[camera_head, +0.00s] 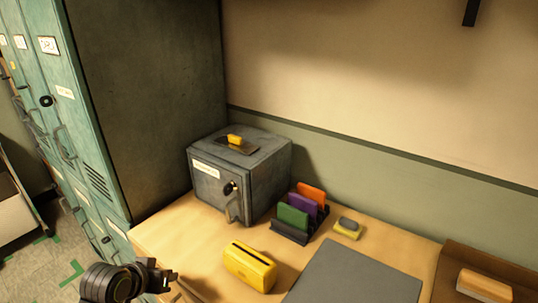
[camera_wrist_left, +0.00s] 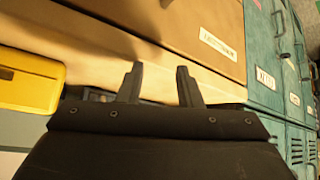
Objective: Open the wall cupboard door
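No wall cupboard door can be clearly made out in either view. A dark bar (camera_head: 470,12) shows against the wall at the top right edge of the head view; I cannot tell what it belongs to. My left gripper (camera_head: 170,278) is low in the head view, by the desk's front left edge and well below the wall. In the left wrist view its two fingers (camera_wrist_left: 159,72) stand apart with nothing between them. My right gripper is in neither view.
The wooden desk (camera_head: 167,239) holds a grey metal box (camera_head: 262,178), a rack of coloured cards (camera_head: 292,221), a yellow object (camera_head: 249,266), a sponge (camera_head: 348,229) and a grey mat (camera_head: 350,280). Teal lockers (camera_head: 85,130) stand left. The wall above the desk is mostly bare.

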